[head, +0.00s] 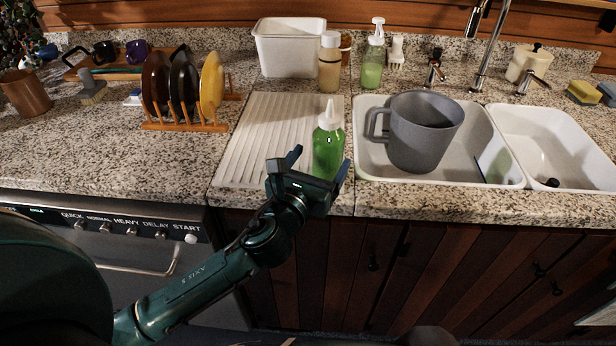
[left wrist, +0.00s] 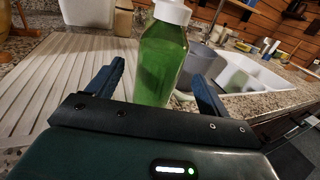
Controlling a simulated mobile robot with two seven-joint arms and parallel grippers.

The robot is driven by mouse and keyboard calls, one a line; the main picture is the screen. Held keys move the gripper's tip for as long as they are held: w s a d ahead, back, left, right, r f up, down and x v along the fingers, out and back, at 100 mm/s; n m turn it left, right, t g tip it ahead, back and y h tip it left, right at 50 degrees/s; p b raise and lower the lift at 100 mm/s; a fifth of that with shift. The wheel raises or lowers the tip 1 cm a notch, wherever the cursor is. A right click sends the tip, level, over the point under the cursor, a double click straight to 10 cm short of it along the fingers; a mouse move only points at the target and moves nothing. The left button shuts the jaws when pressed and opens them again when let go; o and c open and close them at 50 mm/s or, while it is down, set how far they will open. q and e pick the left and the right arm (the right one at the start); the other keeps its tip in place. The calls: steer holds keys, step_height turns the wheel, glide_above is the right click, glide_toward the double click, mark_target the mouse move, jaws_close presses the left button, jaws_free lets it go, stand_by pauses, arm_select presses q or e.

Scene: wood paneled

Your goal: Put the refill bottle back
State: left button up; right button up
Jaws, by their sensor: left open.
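The likely refill bottle is a green bottle with a white nozzle cap (head: 328,145), standing upright at the right edge of the ribbed drainboard, near the sink. My left gripper (head: 318,170) is open in front of it, with one finger on each side. In the left wrist view the green bottle (left wrist: 160,62) stands between the open fingers (left wrist: 155,88); I cannot tell whether either finger touches it. A clear pump bottle with green liquid (head: 372,62) stands behind the sink. My right gripper is not in view.
The white ribbed drainboard (head: 255,130) is mostly clear. A large grey mug (head: 424,135) sits in the left basin of the white sink (head: 480,182). A wooden rack with plates (head: 185,126) stands left. A white bin (head: 290,50) and a tan bottle (head: 329,68) stand behind.

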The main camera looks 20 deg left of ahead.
arm_select(q)
steer(key=s, duration=0.5)
steer(key=shift+s+a, duration=0.2)
steer(key=s+a+f+n+g+y, duration=0.25)
steer(key=s+f+n+g, duration=0.2)
steer(key=n, duration=0.55)
steer(key=s+a+f+n+g+y, duration=0.1)
steer(key=s+a+f+n+g, duration=0.3)
steer(key=n, duration=0.6)
steer(key=s+d+f+n+g+h, duration=0.25)
steer(key=s+f+n+g, duration=0.4)
steer(key=s+n, duration=0.75)
steer(key=w+d+f+t+h+p, duration=0.1)
steer(key=w+d+f+t+h, duration=0.2)
steer(key=w+d+f+t, duration=0.2)
steer(key=w+d+t, duration=0.1)
steer(key=w+t, duration=0.1)
steer(key=shift+w+d+t, duration=0.15)
steer(key=shift+w+t, duration=0.15)
steer(key=shift+w, duration=0.1)
